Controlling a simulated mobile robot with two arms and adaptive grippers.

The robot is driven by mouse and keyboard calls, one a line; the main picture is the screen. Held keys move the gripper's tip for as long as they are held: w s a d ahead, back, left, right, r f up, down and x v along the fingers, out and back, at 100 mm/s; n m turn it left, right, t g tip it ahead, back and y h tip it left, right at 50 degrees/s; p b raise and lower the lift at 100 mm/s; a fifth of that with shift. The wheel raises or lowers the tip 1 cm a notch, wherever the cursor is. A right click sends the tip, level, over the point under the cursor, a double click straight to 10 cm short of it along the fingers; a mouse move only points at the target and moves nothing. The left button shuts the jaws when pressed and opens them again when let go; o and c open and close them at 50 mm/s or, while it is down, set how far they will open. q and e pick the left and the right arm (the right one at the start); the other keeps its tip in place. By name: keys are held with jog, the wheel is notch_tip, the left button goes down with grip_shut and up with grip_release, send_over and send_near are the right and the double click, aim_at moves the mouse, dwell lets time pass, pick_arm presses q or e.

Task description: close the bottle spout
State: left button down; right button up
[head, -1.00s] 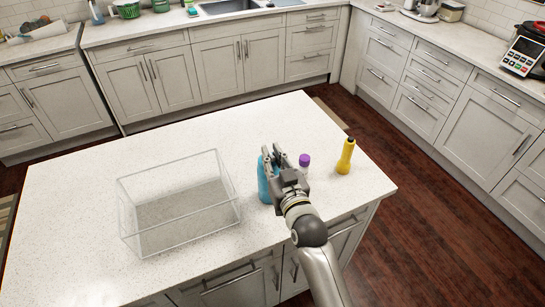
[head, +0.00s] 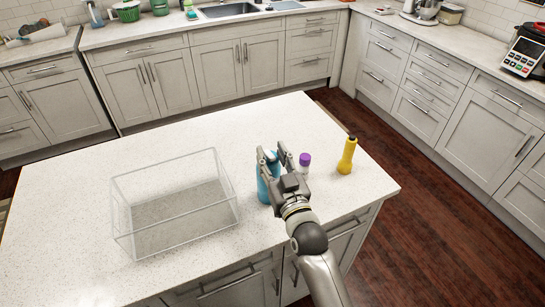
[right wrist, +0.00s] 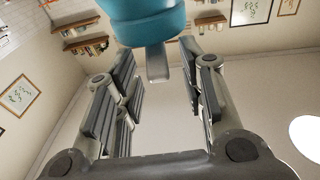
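My left gripper is not in view.
A purple-capped bottle (head: 304,160) and a yellow bottle (head: 346,158) stand close to the right of my gripper. The island's far left is clear.

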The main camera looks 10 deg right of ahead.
jog(key=v, duration=1.2)
jog(key=shift+c, duration=0.5)
